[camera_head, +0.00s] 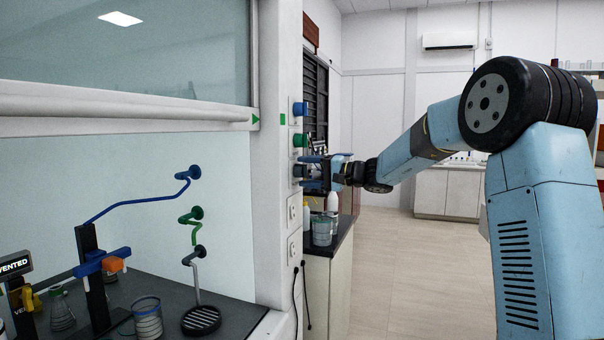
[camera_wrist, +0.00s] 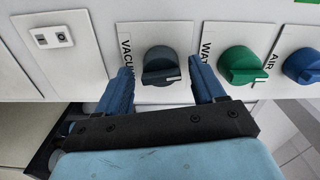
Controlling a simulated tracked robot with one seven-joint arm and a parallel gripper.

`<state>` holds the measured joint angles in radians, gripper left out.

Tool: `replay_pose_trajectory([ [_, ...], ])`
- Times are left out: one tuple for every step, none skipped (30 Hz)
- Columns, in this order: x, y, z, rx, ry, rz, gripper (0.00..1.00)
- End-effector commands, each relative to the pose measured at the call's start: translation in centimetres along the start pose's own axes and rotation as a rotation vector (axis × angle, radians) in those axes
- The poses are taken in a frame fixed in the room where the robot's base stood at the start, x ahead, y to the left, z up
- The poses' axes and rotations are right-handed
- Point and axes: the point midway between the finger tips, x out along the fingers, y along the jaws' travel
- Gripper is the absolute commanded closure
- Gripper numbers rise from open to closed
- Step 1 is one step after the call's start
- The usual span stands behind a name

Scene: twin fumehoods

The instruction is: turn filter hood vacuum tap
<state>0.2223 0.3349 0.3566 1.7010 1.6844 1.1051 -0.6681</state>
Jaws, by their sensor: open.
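The grey vacuum tap (camera_wrist: 161,66) is a round knob on the white fumehood post, beside a label starting "VACU" in the wrist view. A pale mark shows at the right end of its grip bar. My gripper (camera_wrist: 162,80) is open, with one blue finger on each side of the knob. I cannot tell whether either finger touches it. In the head view my gripper (camera_head: 316,171) is at the post, at the lowest knob (camera_head: 299,171), which it partly covers.
The green water tap (camera_wrist: 239,65) is close to my right finger in the wrist view, with the blue air tap (camera_wrist: 302,66) beyond it. A socket (camera_wrist: 52,38) is at the left. A dark bench with containers (camera_head: 322,232) stands below my gripper in the head view.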

Motion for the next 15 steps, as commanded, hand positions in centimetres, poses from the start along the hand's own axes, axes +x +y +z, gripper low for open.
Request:
replay_pose_trajectory([
  [0.35, 0.03, 0.02, 0.0, -0.001, 0.0, 0.31],
  [0.5, 0.04, 0.02, 0.001, 0.0, 0.0, 0.31],
  [0.65, 0.05, 0.03, 0.001, -0.001, 0.0, 0.31],
  [0.73, 0.05, 0.04, 0.001, -0.001, 0.001, 0.31],
  [0.79, 0.05, 0.05, 0.001, -0.001, 0.001, 0.31],
  [0.83, 0.05, 0.06, 0.001, -0.001, 0.001, 0.31],
  [0.84, 0.05, 0.06, 0.001, -0.001, 0.001, 0.31],
  [0.85, 0.05, 0.06, 0.001, -0.001, 0.001, 0.31],
  [0.84, 0.04, 0.06, 0.001, -0.001, 0.001, 0.31],
  [0.84, 0.04, 0.06, 0.001, -0.001, 0.001, 0.31],
  [0.84, 0.04, 0.07, 0.001, -0.001, 0.001, 0.31],
  [0.84, 0.04, 0.07, 0.001, -0.001, 0.0, 0.31],
  [0.84, 0.03, 0.07, 0.001, -0.001, 0.0, 0.33],
  [0.84, 0.03, 0.07, 0.001, -0.001, 0.0, 0.36],
  [0.84, 0.03, 0.07, 0.001, -0.001, 0.0, 0.4],
])
